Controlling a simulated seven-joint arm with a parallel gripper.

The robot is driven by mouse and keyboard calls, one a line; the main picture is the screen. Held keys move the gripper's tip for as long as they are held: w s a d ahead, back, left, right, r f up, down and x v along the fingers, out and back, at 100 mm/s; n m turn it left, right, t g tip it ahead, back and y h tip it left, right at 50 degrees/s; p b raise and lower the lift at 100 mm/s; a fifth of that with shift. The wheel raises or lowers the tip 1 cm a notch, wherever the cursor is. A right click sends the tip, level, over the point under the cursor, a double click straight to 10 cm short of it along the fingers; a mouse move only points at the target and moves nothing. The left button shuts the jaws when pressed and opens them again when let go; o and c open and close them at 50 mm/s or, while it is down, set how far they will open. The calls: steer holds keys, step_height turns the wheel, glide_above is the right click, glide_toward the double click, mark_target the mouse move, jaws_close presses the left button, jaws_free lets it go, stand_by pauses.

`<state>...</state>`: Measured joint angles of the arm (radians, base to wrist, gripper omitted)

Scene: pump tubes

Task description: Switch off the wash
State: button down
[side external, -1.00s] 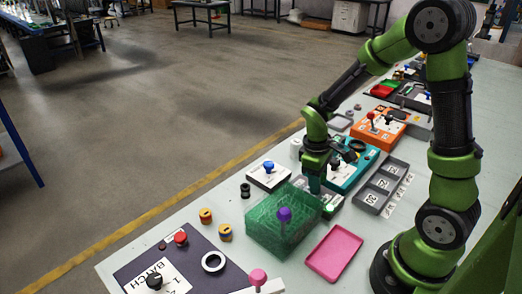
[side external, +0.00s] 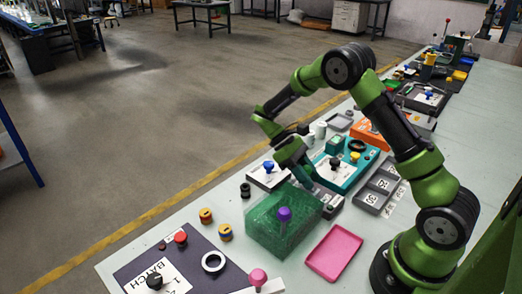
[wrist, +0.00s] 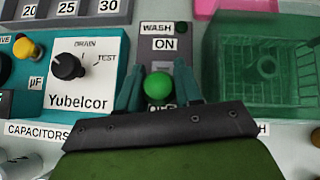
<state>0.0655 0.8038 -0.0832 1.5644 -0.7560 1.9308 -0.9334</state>
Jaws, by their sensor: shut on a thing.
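The wash switch panel (wrist: 163,65) is a dark grey plate in the wrist view, marked WASH, with ON on its far part. A second label, partly hidden, reads OFF behind the knob on the side near my gripper. The round green lever knob (wrist: 158,87) stands by the OFF end. My gripper (wrist: 157,90) has its two teal fingers on either side of the knob, shut on it. A small lamp (wrist: 181,28) by the WASH label looks dark green. In the side view my gripper (side external: 309,182) is tilted low at the panel (side external: 332,203); the knob is hidden there.
A clear green-tinted box with a rack (wrist: 265,65) stands close right of the panel in the wrist view. The teal Yubelcor unit (wrist: 85,70) with a black knob lies close left. A pink tray (side external: 333,252) and a grey sectioned tray (side external: 381,185) are nearby.

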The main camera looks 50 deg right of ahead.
steer(key=shift+w+a+f, duration=0.15)
steer(key=shift+a+f, duration=0.05)
stand_by(0.4)
steer(key=c, duration=1.1)
jaws_free()
steer(key=shift+o, duration=1.2)
steer(key=shift+d, duration=0.1)
steer(key=shift+r, duration=0.1)
steer(key=v, duration=1.2)
